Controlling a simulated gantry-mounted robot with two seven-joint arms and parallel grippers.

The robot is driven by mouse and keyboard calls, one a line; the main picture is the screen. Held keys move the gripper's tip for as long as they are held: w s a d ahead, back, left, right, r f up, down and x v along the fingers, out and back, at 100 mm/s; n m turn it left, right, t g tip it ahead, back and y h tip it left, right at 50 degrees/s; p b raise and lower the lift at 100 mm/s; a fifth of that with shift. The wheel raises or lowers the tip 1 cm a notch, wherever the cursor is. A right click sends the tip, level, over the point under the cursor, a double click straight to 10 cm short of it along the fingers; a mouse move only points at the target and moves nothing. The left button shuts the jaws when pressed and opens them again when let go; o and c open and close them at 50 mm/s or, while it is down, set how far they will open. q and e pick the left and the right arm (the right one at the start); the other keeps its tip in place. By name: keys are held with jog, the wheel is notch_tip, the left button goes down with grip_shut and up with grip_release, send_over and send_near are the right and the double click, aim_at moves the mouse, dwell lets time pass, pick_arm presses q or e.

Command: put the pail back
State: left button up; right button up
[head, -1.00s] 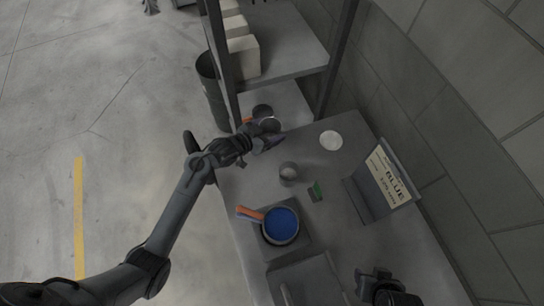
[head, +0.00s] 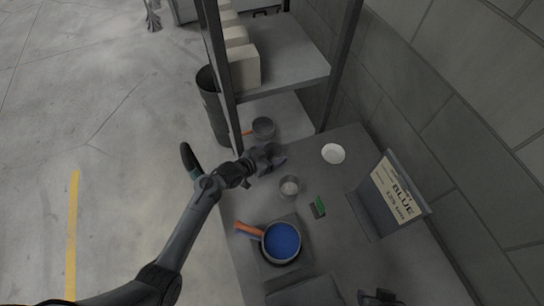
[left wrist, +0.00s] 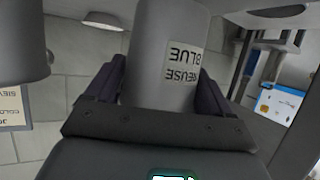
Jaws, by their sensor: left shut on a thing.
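The grey pail (left wrist: 165,50) is between the fingers of my left gripper (left wrist: 155,95) in the left wrist view. Its label reads "BLUE REUSE" and appears upside down there. In the head view my left gripper (head: 258,165) holds the pail (head: 274,153) near the far left end of the workbench, close to the lower shelf. I cannot tell whether the pail touches the bench. My right gripper (head: 382,297) barely shows at the bottom edge of the head view; its fingers cannot be made out.
On the bench (head: 335,215) are a pan of blue liquid (head: 282,241), a small grey cup (head: 289,186), a green item (head: 319,206), a white dish (head: 333,153) and a "BLUE" sign (head: 396,190). A grey pot (head: 263,127) stands on the lower shelf. A dark bin (head: 213,105) stands left of the shelf.

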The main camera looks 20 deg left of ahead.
pick_arm(q)
jog(key=shift+f, duration=0.75)
jog(key=shift+f, duration=0.1)
jog(key=o, duration=1)
jog(key=shift+o, duration=0.2)
jog(key=p+v, duration=0.1)
jog(key=v, duration=1.1)
jog(key=shift+p, duration=0.35)
